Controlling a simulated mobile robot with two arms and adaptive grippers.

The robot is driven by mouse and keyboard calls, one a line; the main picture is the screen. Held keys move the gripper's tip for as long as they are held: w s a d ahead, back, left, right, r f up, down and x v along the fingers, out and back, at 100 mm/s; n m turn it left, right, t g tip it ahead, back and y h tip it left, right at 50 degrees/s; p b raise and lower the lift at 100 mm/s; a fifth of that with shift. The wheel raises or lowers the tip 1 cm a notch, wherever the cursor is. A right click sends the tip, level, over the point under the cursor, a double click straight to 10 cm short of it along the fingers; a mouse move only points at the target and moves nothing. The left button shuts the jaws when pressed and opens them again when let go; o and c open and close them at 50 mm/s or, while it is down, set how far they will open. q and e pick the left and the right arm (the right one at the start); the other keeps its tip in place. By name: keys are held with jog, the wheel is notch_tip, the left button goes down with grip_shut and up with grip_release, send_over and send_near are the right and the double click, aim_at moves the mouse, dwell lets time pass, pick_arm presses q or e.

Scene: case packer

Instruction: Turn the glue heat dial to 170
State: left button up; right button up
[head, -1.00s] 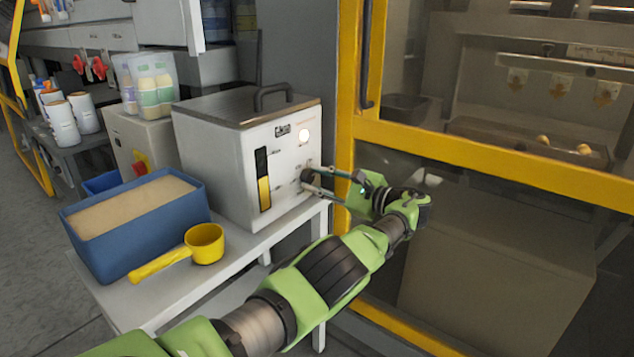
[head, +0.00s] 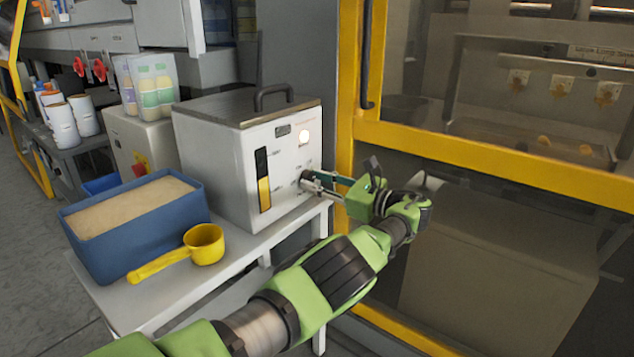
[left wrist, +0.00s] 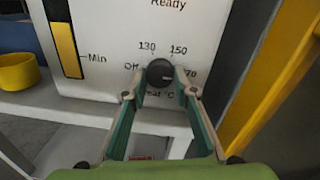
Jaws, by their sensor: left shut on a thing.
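The glue heat dial (left wrist: 160,72) is a round black knob on the front of the white glue unit (head: 240,180). Printed marks 130, 150 and a partly covered 170 (left wrist: 190,72) run around it, with "Off" at its left. My left gripper (left wrist: 160,84) is shut on the dial, one finger on each side; it also shows in the head view (head: 312,182). The fingers hide part of the lettering below the dial. I cannot tell clearly which mark the dial points to. My right gripper is not in view.
A blue bin (head: 130,240) of tan granules and a yellow scoop (head: 205,245) stand on the white table (head: 165,300) left of my left arm. A yellow-framed machine door (head: 480,155) stands close on the right. A lit lamp (head: 304,137) is above the dial.

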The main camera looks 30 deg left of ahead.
pick_arm(q)
jog(key=shift+f, duration=0.1)
jog(key=o, duration=1.1)
